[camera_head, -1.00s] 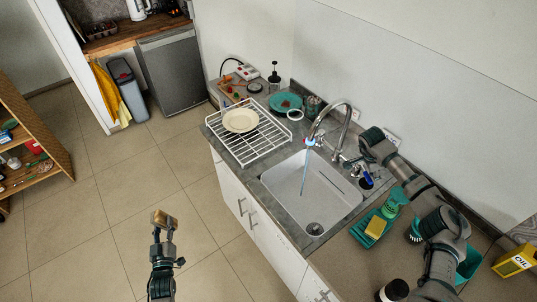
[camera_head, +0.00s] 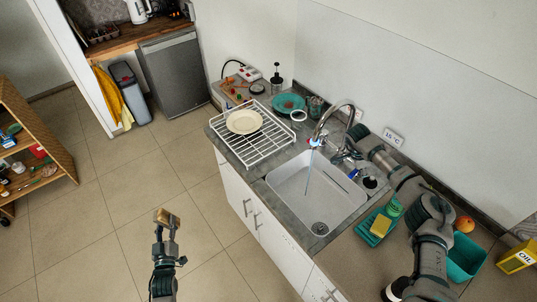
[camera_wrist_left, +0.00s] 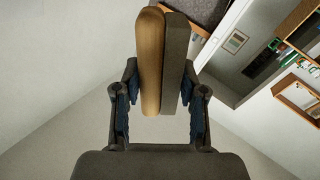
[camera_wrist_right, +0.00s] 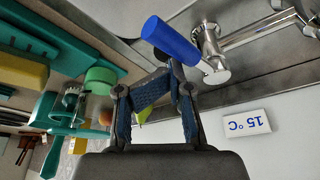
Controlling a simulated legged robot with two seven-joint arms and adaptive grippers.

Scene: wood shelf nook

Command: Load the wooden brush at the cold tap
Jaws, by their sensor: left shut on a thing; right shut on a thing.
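The wooden brush (camera_head: 168,217) is held upright in my left gripper (camera_head: 165,236), above the floor left of the counter. In the left wrist view, the brush (camera_wrist_left: 150,62) shows a tan wooden back and a dark grey side between the fingers. My right gripper (camera_wrist_right: 158,88) is shut at the blue cold tap handle (camera_wrist_right: 172,40); their exact contact is partly hidden. The curved metal tap (camera_head: 337,107) has a blue-lit spout, and a thin stream (camera_head: 308,170) falls into the sink (camera_head: 290,180). The brush is well apart from the stream.
A white dish rack (camera_head: 262,150) with a plate stands left of the sink. A green tray with a yellow sponge (camera_head: 380,226), a teal bin (camera_head: 463,262) and a yellow oil container (camera_head: 517,257) are on the right. A wall label (camera_wrist_right: 245,123) reads 15 °C.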

